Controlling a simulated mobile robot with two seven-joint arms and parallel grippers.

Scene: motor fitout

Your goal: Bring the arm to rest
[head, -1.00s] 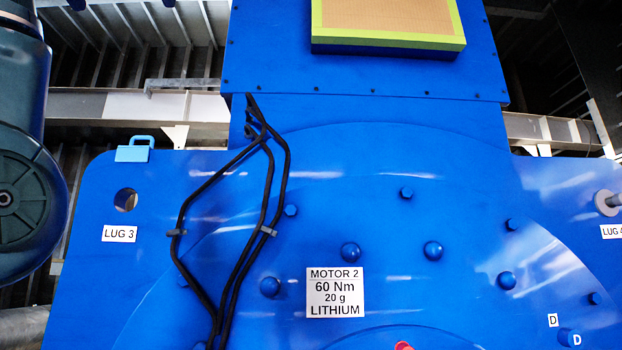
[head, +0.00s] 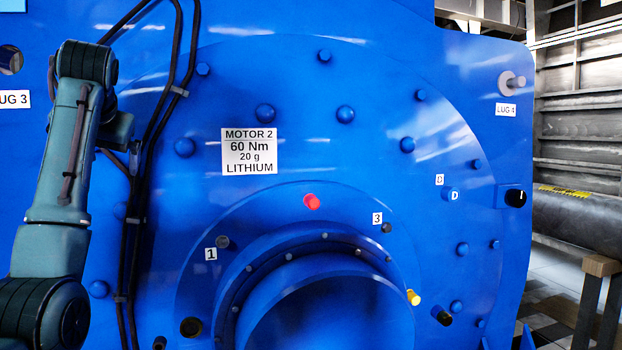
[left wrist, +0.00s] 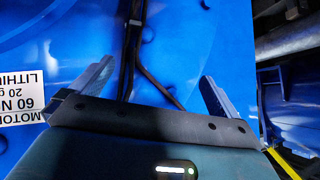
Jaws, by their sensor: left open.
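My left arm rises at the left of the head view, bent at the top, in front of the blue motor (head: 300,90). Its gripper (head: 133,158) is small there and partly hidden behind the wrist, near the black cables (head: 160,100). In the left wrist view the two fingers of the left gripper (left wrist: 158,72) stand wide apart with nothing held between them. The black cables (left wrist: 133,50) run across the motor face beyond the fingers; I cannot tell how far off they are. My right gripper is in neither view.
The motor face carries a MOTOR 2 label (head: 249,151), a red plug (head: 311,201), a yellow plug (head: 413,297) and several blue bolts. A dark pipe (head: 580,220) and a wooden-topped stand (head: 601,266) are at the right. Tiled floor shows beyond the motor.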

